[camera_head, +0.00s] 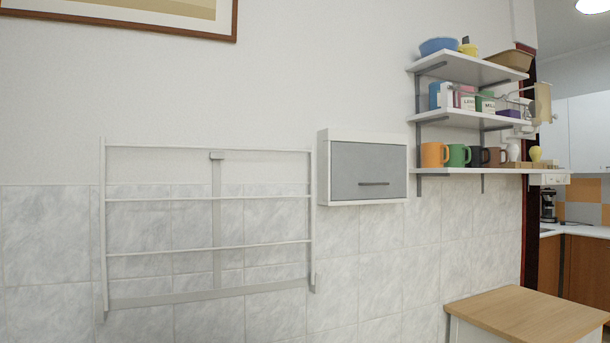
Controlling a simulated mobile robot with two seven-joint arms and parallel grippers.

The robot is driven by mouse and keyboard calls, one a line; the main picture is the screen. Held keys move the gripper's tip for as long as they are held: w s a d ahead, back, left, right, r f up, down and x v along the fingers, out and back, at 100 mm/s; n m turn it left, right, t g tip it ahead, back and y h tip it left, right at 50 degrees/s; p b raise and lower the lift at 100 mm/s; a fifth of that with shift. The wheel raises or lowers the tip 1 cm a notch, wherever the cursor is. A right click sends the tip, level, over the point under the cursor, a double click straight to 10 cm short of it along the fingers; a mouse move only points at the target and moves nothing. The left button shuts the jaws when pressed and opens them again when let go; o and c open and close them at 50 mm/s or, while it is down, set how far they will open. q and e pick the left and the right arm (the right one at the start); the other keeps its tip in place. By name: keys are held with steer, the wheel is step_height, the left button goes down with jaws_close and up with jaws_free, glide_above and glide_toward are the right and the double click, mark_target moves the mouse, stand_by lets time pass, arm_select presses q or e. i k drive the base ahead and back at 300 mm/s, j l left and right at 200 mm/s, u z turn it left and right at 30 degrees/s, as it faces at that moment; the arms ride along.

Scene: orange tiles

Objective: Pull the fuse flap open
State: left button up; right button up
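The fuse flap (368,165) is a grey panel in the front of a white wall box (324,180), right of the middle in the head view. The flap looks shut, flush within the white frame. A dark horizontal handle (374,184) sits on its lower half. Neither of my grippers shows in the view, and nothing touches the flap or its handle.
A white wall rack (208,198) hangs close left of the box. To the right are shelves (465,117) with mugs, bowls and boxes. A wood-topped cabinet (525,313) stands below at the right. The space before the box looks clear.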

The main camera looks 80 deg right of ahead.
mark_target(360, 170)
steer(key=z, duration=2.95)
steer(key=i+l, duration=0.2)
steer(key=l, duration=0.15)
steer(key=i+l, duration=0.15)
steer(key=l, duration=0.25)
steer(key=i+l, duration=0.2)
steer(key=l, duration=0.15)
steer(key=i+l, duration=0.2)
steer(key=l, duration=0.15)
steer(key=i+l, duration=0.2)
steer(key=l, duration=0.2)
steer(key=i+l+u, duration=0.1)
steer(key=l, duration=0.25)
steer(key=i, duration=0.05)
